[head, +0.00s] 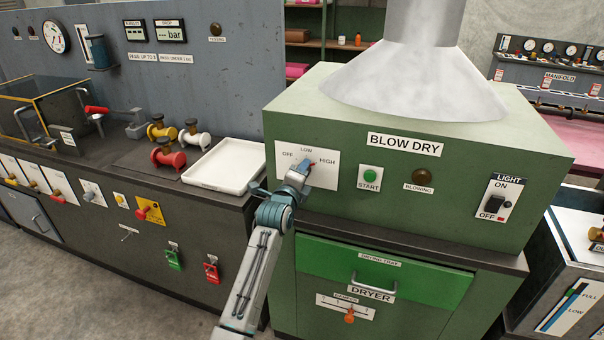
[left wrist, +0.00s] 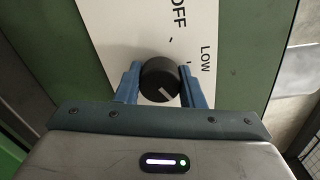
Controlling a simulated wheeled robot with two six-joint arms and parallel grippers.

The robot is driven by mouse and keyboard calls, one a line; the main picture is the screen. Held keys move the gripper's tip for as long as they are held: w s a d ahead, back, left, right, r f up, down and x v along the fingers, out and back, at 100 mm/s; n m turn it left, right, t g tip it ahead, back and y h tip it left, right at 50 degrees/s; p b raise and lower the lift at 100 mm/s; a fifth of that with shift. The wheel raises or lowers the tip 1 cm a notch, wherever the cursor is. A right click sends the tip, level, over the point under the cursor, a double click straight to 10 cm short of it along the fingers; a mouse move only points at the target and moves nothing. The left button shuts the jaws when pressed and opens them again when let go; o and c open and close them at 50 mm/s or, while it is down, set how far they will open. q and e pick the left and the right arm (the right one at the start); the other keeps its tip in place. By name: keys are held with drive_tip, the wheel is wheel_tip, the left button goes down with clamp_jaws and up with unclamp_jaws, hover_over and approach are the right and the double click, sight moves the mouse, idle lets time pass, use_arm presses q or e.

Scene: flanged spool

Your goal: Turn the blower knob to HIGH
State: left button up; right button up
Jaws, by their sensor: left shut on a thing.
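The blower knob (left wrist: 158,80) is round and dark, on a white panel (head: 292,150) marked OFF, LOW and HIGH on the green blow dry unit (head: 460,170). In the left wrist view its pale pointer line faces the lower right, past the LOW mark; the HIGH mark is hidden there. My left gripper (head: 302,170) is at the panel, and its blue fingers (left wrist: 163,88) are shut on the knob, one on each side. In the head view the gripper mostly covers the knob. My right gripper is not in view.
A START button (head: 370,176), a BLOWING lamp (head: 418,177) and a LIGHT switch (head: 496,201) sit right of the knob panel. The drying tray drawer (head: 330,262) is below. A white tray (head: 222,165) and several spools (head: 168,155) stand on the left bench.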

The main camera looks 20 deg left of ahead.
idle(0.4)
use_arm(q)
drive_tip(key=o, duration=1)
drive_tip(key=s+b, duration=0.2)
drive_tip(key=s, duration=0.8)
drive_tip(key=shift+s+a, duration=0.15)
drive_tip(key=shift+s, duration=0.25)
